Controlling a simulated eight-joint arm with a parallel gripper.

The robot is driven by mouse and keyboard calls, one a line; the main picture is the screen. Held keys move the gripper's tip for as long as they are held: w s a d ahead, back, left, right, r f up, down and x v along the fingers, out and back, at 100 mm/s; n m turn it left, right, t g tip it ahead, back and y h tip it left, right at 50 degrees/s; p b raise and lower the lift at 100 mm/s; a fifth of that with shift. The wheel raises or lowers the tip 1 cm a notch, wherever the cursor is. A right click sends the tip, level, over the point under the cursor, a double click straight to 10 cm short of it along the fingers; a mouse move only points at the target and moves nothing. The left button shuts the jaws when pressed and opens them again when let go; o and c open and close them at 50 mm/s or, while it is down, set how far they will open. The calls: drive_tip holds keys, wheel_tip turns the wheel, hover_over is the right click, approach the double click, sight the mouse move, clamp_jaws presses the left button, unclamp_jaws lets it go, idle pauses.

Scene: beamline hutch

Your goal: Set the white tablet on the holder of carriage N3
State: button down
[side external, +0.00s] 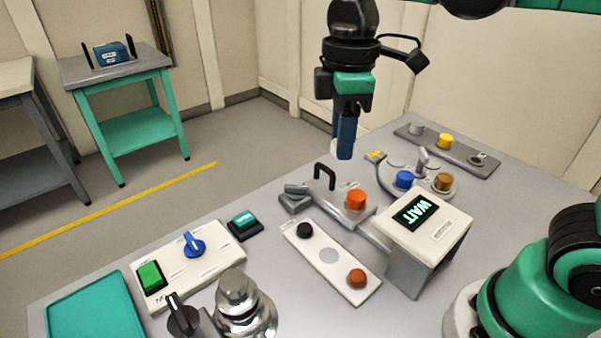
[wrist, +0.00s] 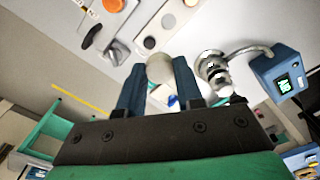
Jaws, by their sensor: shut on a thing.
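My gripper (side external: 346,155) hangs pointing down above the far part of the bench, clear of the surface. In the wrist view its two blue fingers (wrist: 159,82) are closed on a pale round piece, which looks like the white tablet (wrist: 160,67). The tablet cannot be made out in the side view, where the fingers hide it. Below the gripper, a grey slide with a black handle (side external: 324,172) bears an orange cylinder (side external: 356,199). A round plate behind it carries a blue cylinder (side external: 404,179) and a brown one (side external: 443,182). I cannot read which part is carriage N3.
A display box (side external: 430,217) reading WAIT stands right of the slide. A white strip (side external: 329,256) holds black and orange-brown pieces around an empty-looking spot. A grey strip (side external: 465,150) with a yellow cylinder lies behind. A control box (side external: 190,262) and green tray (side external: 95,308) are front left.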

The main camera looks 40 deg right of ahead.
hover_over(357, 194)
wheel_tip(357, 194, down, 6)
drive_tip(key=shift+f, duration=3.45)
drive_tip(key=shift+f, duration=0.55)
drive_tip(key=shift+c, duration=2.4)
unclamp_jaws()
